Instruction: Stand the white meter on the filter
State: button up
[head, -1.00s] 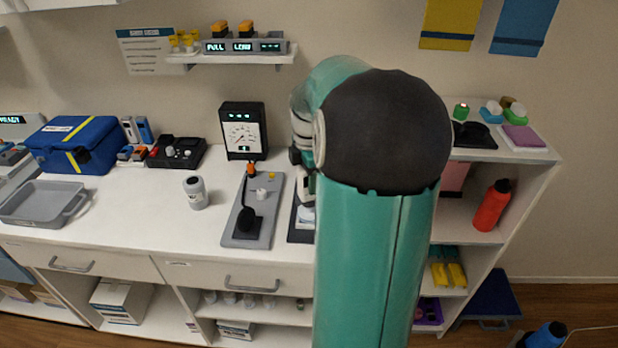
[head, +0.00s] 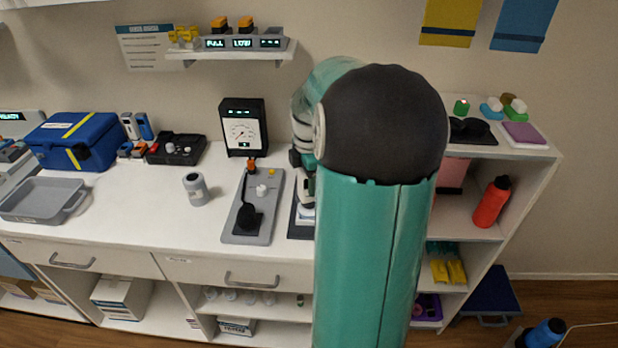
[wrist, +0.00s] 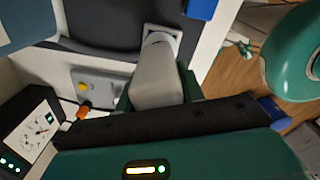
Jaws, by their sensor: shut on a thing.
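My gripper (wrist: 157,92) is shut on a pale grey-white block-like body (wrist: 156,72), which I take to be the white meter. Its far end has a white frame close to a dark surface; I cannot tell whether they touch. In the head view my gripper (head: 304,185) is mostly hidden behind my arm, above a dark mat (head: 298,232). A grey-white canister (head: 195,190) stands upright on the counter, left of the grey plate. I cannot tell for sure which thing is the filter.
A grey plate (head: 270,215) with a black handset and knobs lies left of my gripper. A black dial gauge (head: 242,128) stands behind it. A blue case (head: 72,140) and grey tray (head: 45,200) are at left. Counter (head: 140,210) around the canister is clear.

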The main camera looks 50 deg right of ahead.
jog(key=shift+f, duration=0.4)
dwell(0.3)
jog(key=o, duration=1.1)
notch_tip(320, 180, up, 14)
jog(key=shift+f, duration=0.1)
